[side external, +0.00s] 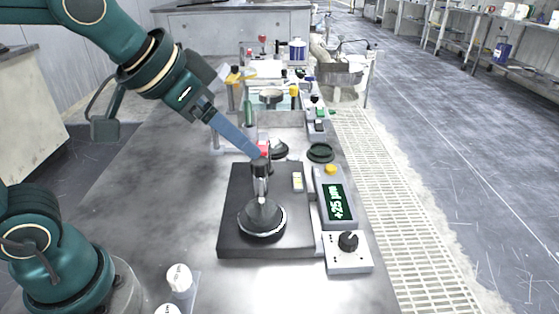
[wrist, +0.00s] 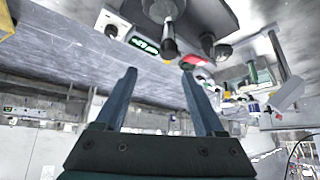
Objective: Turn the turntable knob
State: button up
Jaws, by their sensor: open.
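The black knob (side external: 348,241) sits on a small white box (side external: 350,262) at the front right of the bench. In the wrist view the knob (wrist: 111,31) shows small at the upper left, well off from my fingers. My gripper (side external: 260,156) is behind and to the left of the knob, near the top of the black-capped post on the dark plate; whether it touches the post cannot be told. In the wrist view my gripper (wrist: 158,73) has its two blue-grey fingers apart with nothing between them.
A dark square plate (side external: 230,243) carries a round platen (side external: 262,222) with a post. A green display unit (side external: 337,202) reading +25 µm, with a yellow button (side external: 330,169), stands behind the knob box. White-topped pieces (side external: 179,278) are at the front left. Bench left of the plate is clear.

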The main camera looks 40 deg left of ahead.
jog(key=w+d+f+m, duration=0.1)
jog(key=w+d, duration=0.2)
jog(key=w, duration=0.2)
jog(key=m+g+h, duration=0.1)
jog(key=m+g, duration=0.2)
jog(key=g, duration=0.1)
send_over(347, 239)
jog(key=s+a, duration=0.1)
jog(key=s, duration=0.1)
notch_tip(347, 239, down, 13)
jog(key=shift+w+a, duration=0.1)
jog(key=shift+t, duration=0.3)
jog(key=shift+x, duration=2.4)
grip_shut()
